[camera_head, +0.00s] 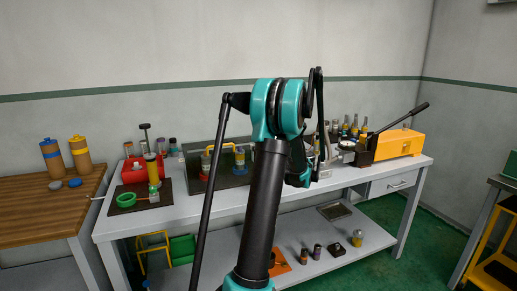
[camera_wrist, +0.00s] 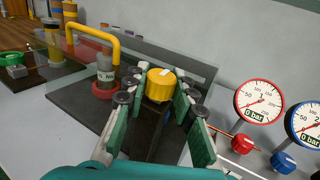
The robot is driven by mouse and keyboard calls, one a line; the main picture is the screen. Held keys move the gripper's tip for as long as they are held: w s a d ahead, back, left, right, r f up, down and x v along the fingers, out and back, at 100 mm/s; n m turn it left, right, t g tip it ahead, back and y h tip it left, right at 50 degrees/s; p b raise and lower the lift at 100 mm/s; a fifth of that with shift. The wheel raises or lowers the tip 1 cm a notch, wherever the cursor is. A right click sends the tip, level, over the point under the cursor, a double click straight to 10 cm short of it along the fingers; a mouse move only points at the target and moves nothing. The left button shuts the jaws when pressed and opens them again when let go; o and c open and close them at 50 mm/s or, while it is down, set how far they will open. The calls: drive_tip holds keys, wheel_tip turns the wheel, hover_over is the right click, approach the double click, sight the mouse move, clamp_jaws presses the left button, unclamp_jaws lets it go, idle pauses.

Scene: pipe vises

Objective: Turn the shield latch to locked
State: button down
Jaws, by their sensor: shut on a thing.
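The yellow knob (camera_wrist: 160,84), which appears to be the shield latch, shows in the middle of the wrist view with a pale mark on its top. My gripper (camera_wrist: 161,90) has its teal pads on either side of the knob and is shut on it. The clear shield (camera_wrist: 185,62) spreads behind the knob, with a yellow bar handle (camera_wrist: 115,45) at the left. In the head view my arm hides the gripper and knob; the shield station's dark base (camera_head: 236,178) shows left of the arm.
Two dial gauges, red-rimmed (camera_wrist: 260,101) and blue-rimmed (camera_wrist: 308,122), stand right of the gripper, with red (camera_wrist: 243,143) and blue (camera_wrist: 284,161) knobs below. A grey cylinder (camera_wrist: 106,70) in a red ring stands left. An orange press (camera_head: 397,143) sits at the bench's right end.

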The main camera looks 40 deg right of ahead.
idle(0.3)
drive_tip(key=c, duration=1.2)
unclamp_jaws()
drive_tip(key=shift+s, duration=0.1)
drive_tip(key=v, duration=1.1)
drive_tip(key=shift+s, duration=0.35)
drive_tip(key=shift+w+d, duration=0.1)
